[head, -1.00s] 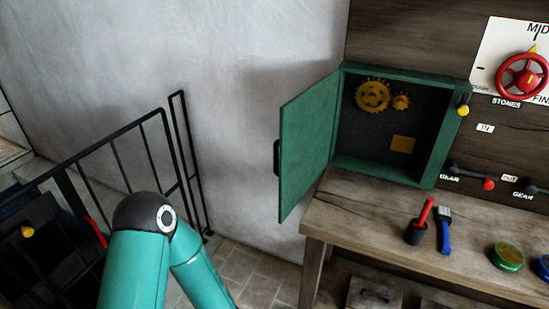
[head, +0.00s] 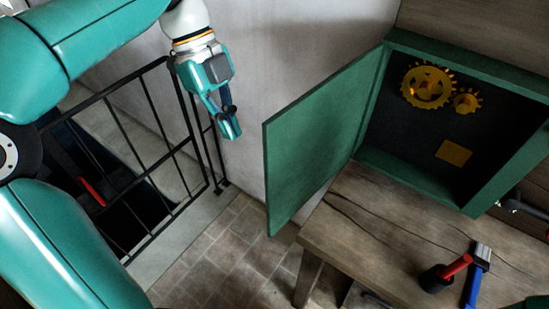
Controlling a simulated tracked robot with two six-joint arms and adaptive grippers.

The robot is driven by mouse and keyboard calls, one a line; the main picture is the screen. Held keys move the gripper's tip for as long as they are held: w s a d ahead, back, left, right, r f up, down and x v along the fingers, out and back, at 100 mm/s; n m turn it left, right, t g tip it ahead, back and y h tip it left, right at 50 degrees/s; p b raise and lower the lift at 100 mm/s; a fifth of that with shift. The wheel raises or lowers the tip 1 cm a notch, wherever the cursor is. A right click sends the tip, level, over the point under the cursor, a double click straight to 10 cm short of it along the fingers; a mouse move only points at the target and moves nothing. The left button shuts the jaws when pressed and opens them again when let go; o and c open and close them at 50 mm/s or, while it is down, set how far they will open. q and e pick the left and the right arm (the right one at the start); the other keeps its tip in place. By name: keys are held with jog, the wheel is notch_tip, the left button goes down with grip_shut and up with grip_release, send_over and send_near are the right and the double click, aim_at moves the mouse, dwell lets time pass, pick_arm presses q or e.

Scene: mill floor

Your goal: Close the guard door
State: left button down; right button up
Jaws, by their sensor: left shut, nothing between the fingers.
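The green guard door (head: 318,150) stands wide open, swung out to the left of its green box (head: 470,62). Inside the box are two yellow gears (head: 427,86) and a yellow plate (head: 454,152). My left gripper (head: 231,128) is shut and empty, pointing down to the left of the door's free edge, and looks apart from it. The door's handle is not visible now. My right gripper is not in view.
A black railing (head: 150,150) stands at left. Tiled floor (head: 235,245) lies between.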

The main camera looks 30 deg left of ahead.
pick_arm(q)
jog(key=s+d+f, duration=0.2)
jog(key=d+f, duration=0.5)
jog(key=f, duration=0.1)
jog(key=shift+d+f, duration=0.15)
jog(key=shift+f, duration=0.2)
